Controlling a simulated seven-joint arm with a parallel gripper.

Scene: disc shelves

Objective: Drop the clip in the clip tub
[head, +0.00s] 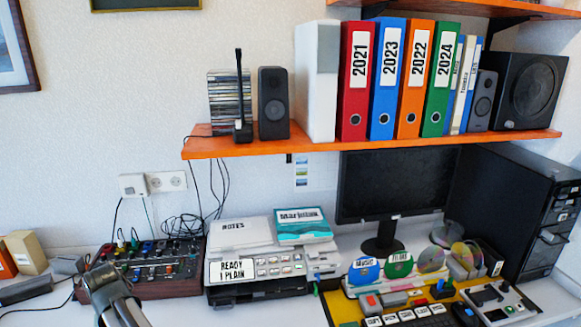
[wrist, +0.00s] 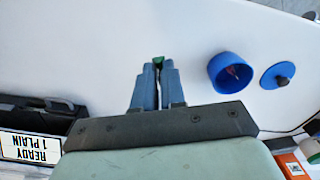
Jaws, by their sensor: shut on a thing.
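My gripper (wrist: 160,66) is shut on a small green clip (wrist: 159,59), in the wrist view. Only the clip's top end shows between the fingertips; the rest is hidden. A round blue tub (wrist: 214,75), which looks like the clip tub, stands open to the right of the fingers. Something small and reddish lies inside it. The gripper and clip are apart from the tub, to its left. A blue lid (wrist: 269,83) with a dark knob lies to the right of the tub. In the head view, part of my arm shows at the lower left; the fingertips, clip and tub are not visible.
A printer (head: 270,268) stands on the desk; its label also shows in the wrist view (wrist: 30,147). A mixer (head: 150,262) stands left of it. An orange shelf (head: 230,146) holds binders above. An orange box (wrist: 291,165) is at lower right.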

